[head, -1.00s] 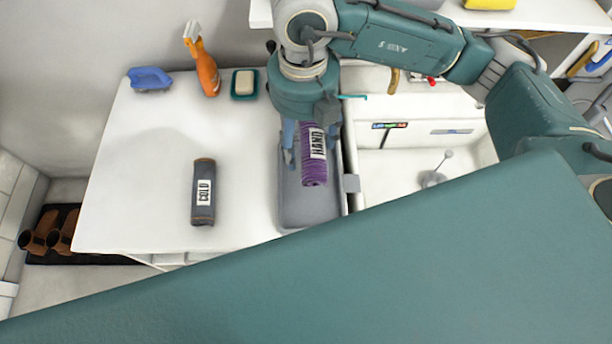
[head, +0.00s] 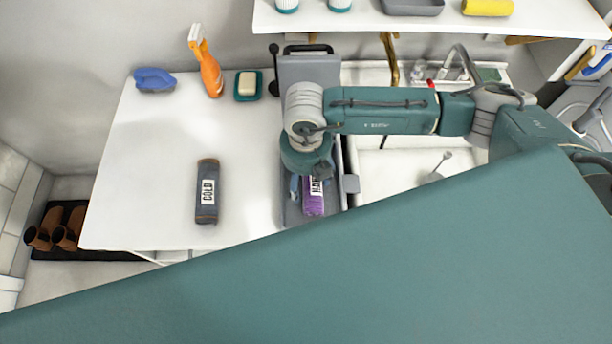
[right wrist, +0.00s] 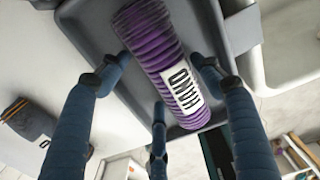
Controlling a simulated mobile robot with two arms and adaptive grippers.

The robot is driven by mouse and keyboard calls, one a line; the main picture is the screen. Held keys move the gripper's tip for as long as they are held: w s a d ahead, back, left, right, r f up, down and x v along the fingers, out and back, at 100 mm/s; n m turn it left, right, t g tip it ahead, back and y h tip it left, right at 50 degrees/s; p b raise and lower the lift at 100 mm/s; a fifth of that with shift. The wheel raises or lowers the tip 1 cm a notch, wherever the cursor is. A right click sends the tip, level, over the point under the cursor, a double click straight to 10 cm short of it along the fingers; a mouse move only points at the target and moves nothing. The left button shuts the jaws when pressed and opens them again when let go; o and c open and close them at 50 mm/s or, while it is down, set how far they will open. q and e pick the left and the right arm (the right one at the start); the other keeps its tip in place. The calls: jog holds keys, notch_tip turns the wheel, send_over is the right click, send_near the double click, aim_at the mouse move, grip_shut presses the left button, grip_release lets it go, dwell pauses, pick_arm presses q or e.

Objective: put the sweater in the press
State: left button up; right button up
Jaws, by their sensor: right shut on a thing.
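The sweater is a purple ribbed roll (head: 313,204) with a white HAND label. It lies in or just above the grey tray of the press (head: 291,213); whether it touches the tray floor I cannot tell. The press's upright plate with a black handle (head: 308,68) stands raised at the back. My right gripper (head: 306,186) points down over the press, shut on the sweater. In the right wrist view the fingers (right wrist: 165,85) flank the roll (right wrist: 150,40), with the tray floor (right wrist: 90,35) behind it. My left gripper is not in view.
A dark grey roll labelled COLD (head: 207,190) lies on the white counter (head: 150,200) left of the press. A white sink (head: 395,175) is right of the press.

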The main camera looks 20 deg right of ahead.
aim_at(305, 178)
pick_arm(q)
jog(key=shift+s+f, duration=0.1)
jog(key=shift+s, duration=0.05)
pick_arm(e)
jog(key=shift+f+b, duration=0.25)
jog(key=shift+b, duration=0.05)
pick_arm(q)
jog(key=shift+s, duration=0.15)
pick_arm(e)
jog(key=o, duration=1.4)
jog(key=shift+r, duration=0.1)
jog(key=shift+r, duration=0.1)
jog(key=shift+r+p, duration=0.25)
jog(key=shift+p, duration=0.05)
pick_arm(q)
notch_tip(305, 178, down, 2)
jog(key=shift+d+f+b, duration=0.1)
jog(key=shift+b, duration=1.1)
pick_arm(e)
notch_tip(305, 178, up, 12)
jog(key=shift+f, duration=0.15)
